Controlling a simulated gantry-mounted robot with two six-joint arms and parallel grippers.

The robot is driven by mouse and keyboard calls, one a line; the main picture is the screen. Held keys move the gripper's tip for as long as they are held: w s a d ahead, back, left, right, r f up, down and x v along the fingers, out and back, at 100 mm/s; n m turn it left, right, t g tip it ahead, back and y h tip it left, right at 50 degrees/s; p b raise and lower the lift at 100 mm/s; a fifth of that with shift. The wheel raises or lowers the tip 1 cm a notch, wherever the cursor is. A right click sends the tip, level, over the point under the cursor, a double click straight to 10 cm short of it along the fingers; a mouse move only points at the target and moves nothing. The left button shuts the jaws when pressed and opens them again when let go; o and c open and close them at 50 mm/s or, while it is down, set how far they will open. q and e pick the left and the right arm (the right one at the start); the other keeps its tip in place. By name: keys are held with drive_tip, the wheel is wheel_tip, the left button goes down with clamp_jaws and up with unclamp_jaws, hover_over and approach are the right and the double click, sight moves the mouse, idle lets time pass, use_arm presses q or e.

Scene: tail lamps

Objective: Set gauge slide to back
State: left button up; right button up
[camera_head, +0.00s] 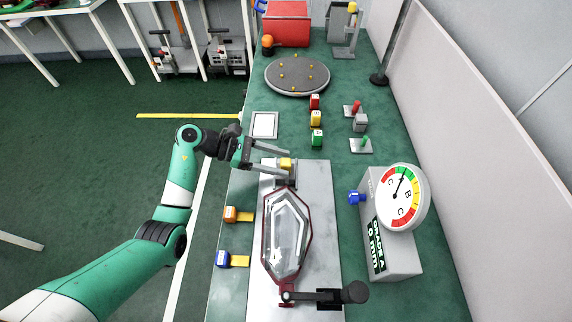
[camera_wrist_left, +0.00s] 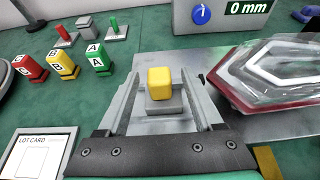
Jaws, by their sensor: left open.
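A yellow block (camera_head: 286,164) sits on a small grey base at the far end of the metal plate (camera_head: 325,215); it looks like the gauge slide's knob, though no label shows. It also shows in the left wrist view (camera_wrist_left: 160,83). My left gripper (camera_head: 288,162) is open, with one finger on each side of the yellow block. In the wrist view gaps show between the fingers and the block. A red-rimmed clear tail lamp (camera_head: 286,240) lies on the plate, nearer than the block. My right gripper is not in view.
A dial gauge (camera_head: 404,197) on a grey box reading "GRADE A 0 mm" stands at right, with a blue knob (camera_head: 354,198). Orange (camera_head: 230,214) and blue (camera_head: 223,259) blocks sit left of the plate. Lettered blocks (camera_head: 316,118), a lot card (camera_head: 264,125) and a turntable (camera_head: 297,76) lie beyond.

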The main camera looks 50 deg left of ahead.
use_arm(q)
drive_tip(key=shift+x, duration=1.05)
clamp_jaws()
drive_tip(key=shift+a, duration=0.1)
idle(0.5)
